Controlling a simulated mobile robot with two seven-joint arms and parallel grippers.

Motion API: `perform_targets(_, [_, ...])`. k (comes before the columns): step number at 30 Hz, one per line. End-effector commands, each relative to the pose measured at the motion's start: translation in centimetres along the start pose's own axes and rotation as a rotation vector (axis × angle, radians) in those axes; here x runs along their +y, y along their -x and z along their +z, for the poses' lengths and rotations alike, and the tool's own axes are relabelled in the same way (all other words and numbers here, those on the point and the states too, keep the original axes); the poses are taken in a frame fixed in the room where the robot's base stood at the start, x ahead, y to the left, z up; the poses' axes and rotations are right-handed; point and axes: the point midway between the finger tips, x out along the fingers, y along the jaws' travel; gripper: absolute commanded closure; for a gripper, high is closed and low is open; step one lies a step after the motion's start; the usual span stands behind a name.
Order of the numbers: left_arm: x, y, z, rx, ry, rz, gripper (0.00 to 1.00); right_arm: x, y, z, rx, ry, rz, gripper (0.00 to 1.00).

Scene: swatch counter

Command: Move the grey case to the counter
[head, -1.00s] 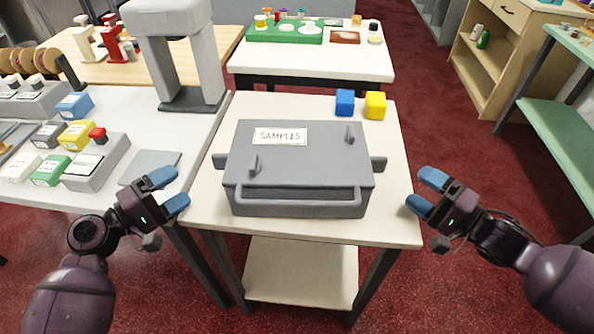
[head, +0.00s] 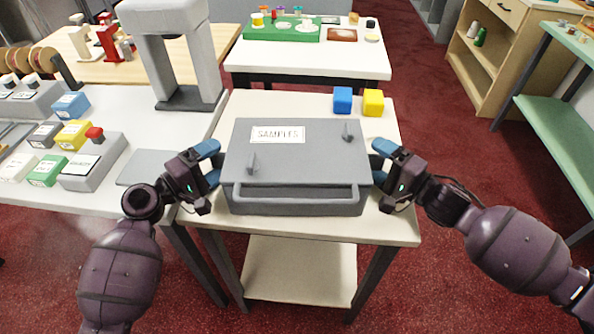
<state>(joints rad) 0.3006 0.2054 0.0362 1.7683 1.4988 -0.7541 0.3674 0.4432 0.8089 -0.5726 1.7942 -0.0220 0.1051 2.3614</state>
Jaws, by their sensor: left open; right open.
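The grey case (head: 300,165) lies flat on a small cream table (head: 390,228), lid shut, with a "SAMPLES" label and a front bar handle. My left gripper (head: 213,164) is open at the case's left side, its fingers around where the left side handle is. My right gripper (head: 380,162) is open at the right side in the same way. The fingers hide both side handles, so I cannot tell whether they touch. The white counter (head: 110,204) is to the left of the table.
Blue (head: 343,100) and yellow (head: 373,103) blocks stand behind the case. The counter holds a grey press-like stand (head: 185,60), a box with a red button (head: 93,160), several coloured boxes and a flat grey plate (head: 150,167). Another white table (head: 305,62) stands behind.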

Motion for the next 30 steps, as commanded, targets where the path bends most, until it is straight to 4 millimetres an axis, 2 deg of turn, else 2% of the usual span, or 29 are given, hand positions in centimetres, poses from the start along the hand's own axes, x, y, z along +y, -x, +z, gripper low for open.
perform_targets(11, [0.0, -0.42, 0.0, 0.0, 0.0, 0.0, 0.21, 0.02, -0.43, 0.05, 0.0, 0.0, 0.0, 0.21])
perform_targets(14, [0.0, -0.41, 0.0, 0.0, 0.0, 0.0, 0.34, 0.01, -0.43, 0.04, 0.0, 0.0, 0.0, 0.34])
perform_targets(27, [-0.01, -0.39, 0.0, 0.0, 0.0, -0.001, 1.0, 0.02, -0.4, 0.03, 0.0, 0.0, 0.001, 1.0])
perform_targets(30, [-0.01, -0.39, -0.01, 0.0, 0.0, -0.001, 1.0, 0.02, -0.4, 0.03, 0.0, 0.0, 0.001, 1.0])
